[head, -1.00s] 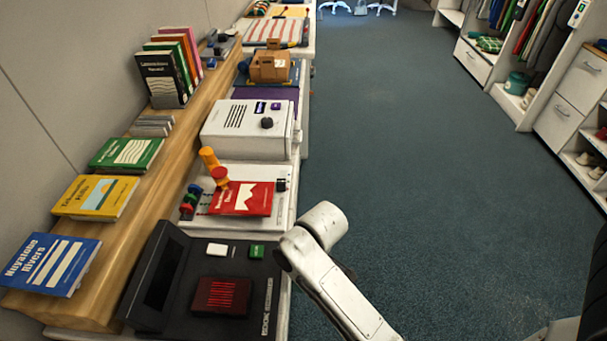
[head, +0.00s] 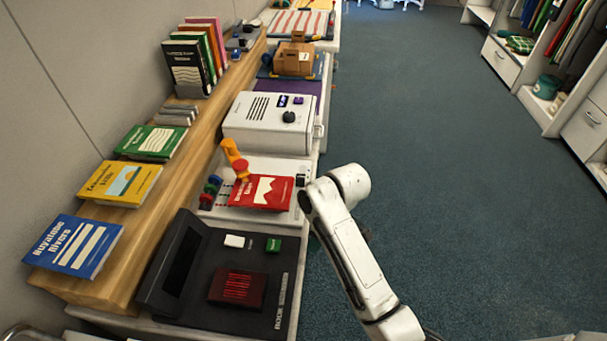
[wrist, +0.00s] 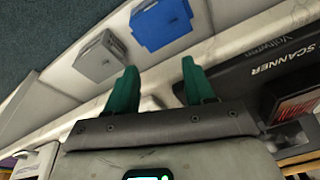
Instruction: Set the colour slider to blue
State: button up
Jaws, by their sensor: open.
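A white panel (head: 282,166) on the counter carries a row of small coloured knobs (head: 210,188), with green, blue and red ones, along its left side. I cannot tell which of these is the colour slider or where it is set. A red book (head: 262,191) lies over part of the panel and hides some of it. My gripper (wrist: 158,82) has two green fingers, spread apart with nothing between them. It is over the side of the counter, near the scanner, away from the knobs.
The black scanner (head: 265,252) stands in front of the panel; it also shows in the wrist view (wrist: 275,85). A blue box (wrist: 160,22) and a grey box (wrist: 98,58) are near my fingers. A white unit with a dial (head: 265,125) stands behind. The floor (head: 430,130) right is clear.

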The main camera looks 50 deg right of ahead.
jog(key=w+d+r+n+p, duration=0.1)
jog(key=w+d+r+n, duration=0.1)
jog(key=w+d+r, duration=0.4)
jog(key=n+t+y, duration=0.1)
jog(key=n, duration=0.1)
send_near(301, 177)
jog(key=shift+t, duration=0.3)
jog(key=x, duration=0.3)
jog(key=p+x, duration=0.1)
jog(key=x, duration=0.5)
jog(key=shift+s+d+f+p, duration=0.1)
jog(key=shift+s+f+p, duration=0.15)
jog(key=shift+p, duration=0.05)
jog(key=shift+c, duration=0.3)
grip_shut()
